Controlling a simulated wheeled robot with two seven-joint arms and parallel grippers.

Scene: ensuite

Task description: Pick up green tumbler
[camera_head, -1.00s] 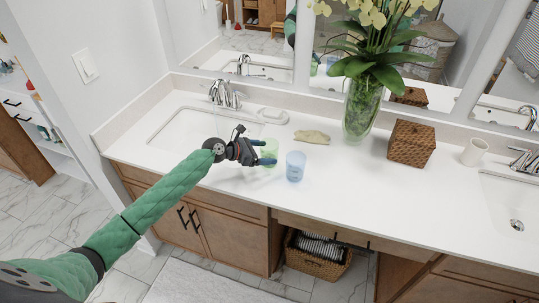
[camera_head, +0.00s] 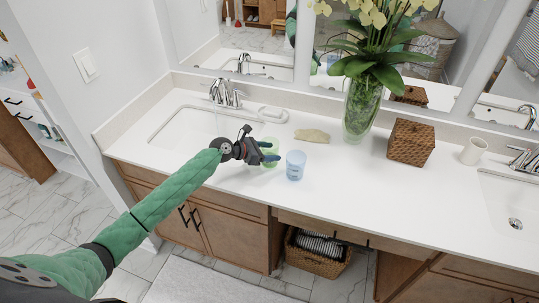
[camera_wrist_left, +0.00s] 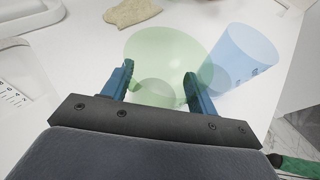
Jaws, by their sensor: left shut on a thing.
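The green tumbler (camera_head: 271,146) is a pale, see-through cup on the white counter, partly hidden behind my left gripper in the head view. My left gripper (camera_head: 268,152) is shut on it. In the left wrist view the green tumbler (camera_wrist_left: 165,55) sits between the two blue fingers of the left gripper (camera_wrist_left: 158,85), one finger on each side. I cannot tell whether its base touches the counter. My right gripper is not in view.
A blue tumbler (camera_head: 296,165) stands close to the right of the green one; it also shows in the left wrist view (camera_wrist_left: 240,60). A beige cloth (camera_head: 312,136), a flower vase (camera_head: 362,108) and a woven box (camera_head: 411,143) are farther back. A sink (camera_head: 185,130) lies left.

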